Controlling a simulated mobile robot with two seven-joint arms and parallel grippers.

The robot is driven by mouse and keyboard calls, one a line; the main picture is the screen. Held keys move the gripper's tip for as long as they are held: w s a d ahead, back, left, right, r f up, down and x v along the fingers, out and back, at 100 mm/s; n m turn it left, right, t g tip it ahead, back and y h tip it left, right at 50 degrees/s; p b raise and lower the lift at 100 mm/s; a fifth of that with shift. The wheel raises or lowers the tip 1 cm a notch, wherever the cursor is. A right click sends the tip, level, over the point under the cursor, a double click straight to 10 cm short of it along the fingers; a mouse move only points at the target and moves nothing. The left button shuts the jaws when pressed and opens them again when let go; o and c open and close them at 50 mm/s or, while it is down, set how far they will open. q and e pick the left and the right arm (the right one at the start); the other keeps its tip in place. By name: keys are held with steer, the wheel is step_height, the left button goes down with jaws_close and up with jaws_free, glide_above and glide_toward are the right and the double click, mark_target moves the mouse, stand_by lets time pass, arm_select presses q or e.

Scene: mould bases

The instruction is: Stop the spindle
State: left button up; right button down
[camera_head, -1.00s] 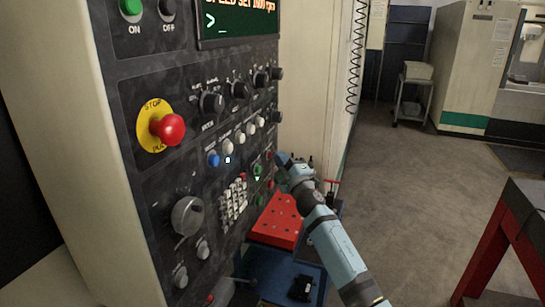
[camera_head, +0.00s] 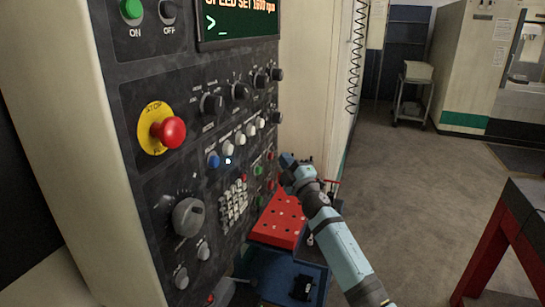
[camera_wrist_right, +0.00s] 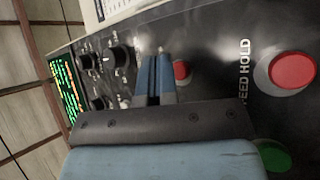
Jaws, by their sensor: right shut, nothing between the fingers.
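The black control panel (camera_head: 150,80) fills the left of the head view. Its right part has small green (camera_head: 257,171) and red (camera_head: 270,156) buttons. My right gripper (camera_head: 286,160) is shut and empty, just right of these buttons and seemingly apart from the panel. In the right wrist view its closed fingertips (camera_wrist_right: 157,62) point at the panel, with a small red button (camera_wrist_right: 181,70) just right of them. A large red button (camera_wrist_right: 291,70) beside the words "EED HOLD" is farther right. A green button (camera_wrist_right: 272,155) is partly hidden by the gripper. My left gripper is out of view.
A red mushroom stop button (camera_head: 172,131) on a yellow disc and a large grey knob (camera_head: 188,216) stick out of the panel. The screen (camera_head: 238,22) reads 1600 rpm. A red block (camera_head: 279,220) lies below.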

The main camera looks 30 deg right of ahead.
steer(key=s+d+p, duration=0.1)
steer(key=s+d, duration=0.2)
steer(key=shift+s+d, duration=0.15)
steer(key=shift+s, duration=0.25)
stand_by(0.8)
steer(key=s+a+f+m+g+p, duration=0.1)
steer(key=s+a+f+m+g, duration=0.2)
steer(key=s+a+f, duration=0.45)
steer(key=s+a+f+m+g, duration=0.2)
steer(key=s+a+f+m, duration=0.15)
steer(key=s+f, duration=0.6)
steer(key=s+a+f+m+g+p, duration=0.1)
steer(key=s+a+f+m+g, duration=0.15)
steer(key=s+a+f, duration=0.6)
steer(key=s+a+f+m+g+y, duration=0.2)
steer(key=s+a+f+g, duration=0.2)
steer(key=s+f, duration=0.4)
steer(key=s+a, duration=0.1)
steer(key=s, duration=0.2)
steer(key=shift+a+y, duration=0.4)
